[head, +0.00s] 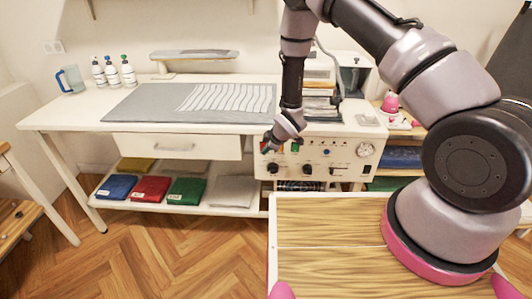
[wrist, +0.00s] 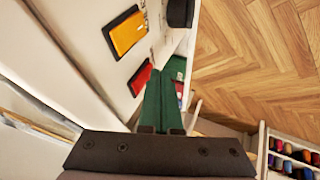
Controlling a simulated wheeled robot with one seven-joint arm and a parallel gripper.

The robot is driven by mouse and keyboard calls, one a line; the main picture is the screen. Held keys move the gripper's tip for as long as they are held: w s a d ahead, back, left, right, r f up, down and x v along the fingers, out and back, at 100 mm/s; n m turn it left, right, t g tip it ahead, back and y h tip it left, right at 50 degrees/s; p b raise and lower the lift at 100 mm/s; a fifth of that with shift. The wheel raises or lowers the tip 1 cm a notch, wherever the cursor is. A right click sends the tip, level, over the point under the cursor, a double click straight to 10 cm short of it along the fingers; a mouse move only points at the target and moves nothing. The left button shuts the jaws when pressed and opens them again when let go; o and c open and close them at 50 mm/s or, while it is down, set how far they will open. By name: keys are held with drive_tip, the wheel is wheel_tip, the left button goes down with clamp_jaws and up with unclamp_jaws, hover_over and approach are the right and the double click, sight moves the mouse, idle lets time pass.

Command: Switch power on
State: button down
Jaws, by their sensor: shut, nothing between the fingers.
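The white control panel (head: 345,172) is on the front of a machine at the right end of the worktable. It bears a small green switch (head: 295,147), dark knobs and a round gauge (head: 365,149). My gripper (head: 267,148) is shut and empty at the panel's upper left, partly covering that corner. In the wrist view, the closed fingers (wrist: 157,78) reach close to a red rectangular switch (wrist: 140,78). An orange rectangular piece (wrist: 128,33) and a black knob (wrist: 180,12) lie beyond it. Contact with the red switch cannot be told. No power label is readable.
The white worktable (head: 75,118) holds a grey mat (head: 140,103), bottles and a blue mug (head: 70,79). Folded blue, red and green cloths (head: 187,190) lie on the shelf below. The wooden floor (head: 150,250) at front left is clear.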

drive_tip(key=shift+w+f, duration=0.1)
drive_tip(key=shift+w, duration=0.15)
idle(0.3)
drive_tip(key=shift+r, duration=0.85)
drive_tip(key=shift+w, duration=0.1)
